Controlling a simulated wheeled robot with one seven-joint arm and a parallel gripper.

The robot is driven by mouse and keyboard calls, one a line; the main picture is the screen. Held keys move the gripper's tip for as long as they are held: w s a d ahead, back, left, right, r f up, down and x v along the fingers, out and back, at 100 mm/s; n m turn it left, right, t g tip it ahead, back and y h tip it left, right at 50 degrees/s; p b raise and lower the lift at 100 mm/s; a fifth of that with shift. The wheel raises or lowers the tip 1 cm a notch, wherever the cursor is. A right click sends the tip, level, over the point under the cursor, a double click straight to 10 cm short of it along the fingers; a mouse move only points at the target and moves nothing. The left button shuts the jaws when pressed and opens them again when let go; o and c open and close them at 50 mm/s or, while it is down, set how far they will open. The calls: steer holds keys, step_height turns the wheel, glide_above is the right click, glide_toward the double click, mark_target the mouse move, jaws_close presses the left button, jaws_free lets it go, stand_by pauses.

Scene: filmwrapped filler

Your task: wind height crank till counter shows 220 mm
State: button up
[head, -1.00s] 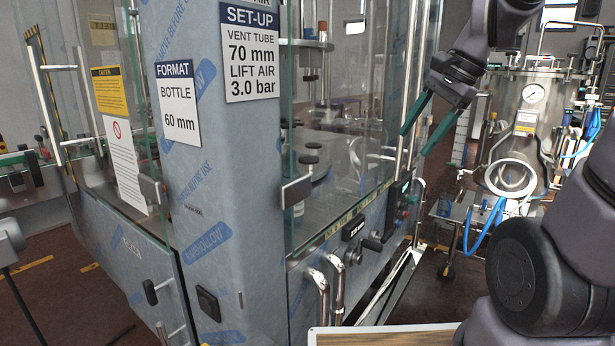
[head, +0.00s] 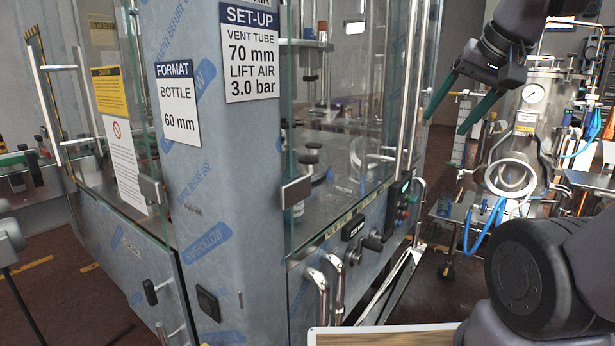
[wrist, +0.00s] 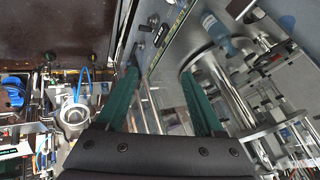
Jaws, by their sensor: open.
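The height crank, seemingly the dark handle (head: 373,242), sticks out from the lower front panel of the blue-filmed filling machine. A small dark counter window (head: 353,228) sits on the panel just left of it; its digits are too small to read. My gripper (head: 445,125) is open and empty, with green fingers. It hangs above and to the right of the crank, well apart from it. In the wrist view the open fingers (wrist: 159,75) point toward the machine's edge, and dark panel fittings (wrist: 160,35) show beyond them; I cannot tell which is the crank.
Glass guards (head: 335,200) and a vertical steel handle (head: 413,90) stand left of my gripper. Bent steel rails (head: 338,285) project from the panel. A steel pressure vessel (head: 530,110) with blue hoses stands at right. Brown floor lies between.

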steer(key=shift+w, duration=0.1)
steer(key=w+f+m+g+y, duration=0.7)
steer(key=w+f+y, duration=0.1)
steer(key=w+f, duration=1.2)
steer(key=w+d+f+m+t+y, duration=0.2)
steer(key=w+f+m, duration=0.1)
steer(key=f, duration=0.4)
steer(key=w+d+f+m+t+y, duration=0.1)
steer(key=w+d+f+m+y, duration=0.15)
steer(key=f, duration=0.45)
steer(key=m+t, duration=0.7)
steer(key=m, duration=0.1)
glide_toward(376, 247)
steer(key=x, duration=0.7)
steer(key=w+x, duration=0.1)
steer(key=x, duration=0.2)
steer(key=shift+w+d+f, duration=0.1)
steer(key=shift+d+f, duration=0.1)
steer(key=shift+f, duration=0.2)
jaws_close()
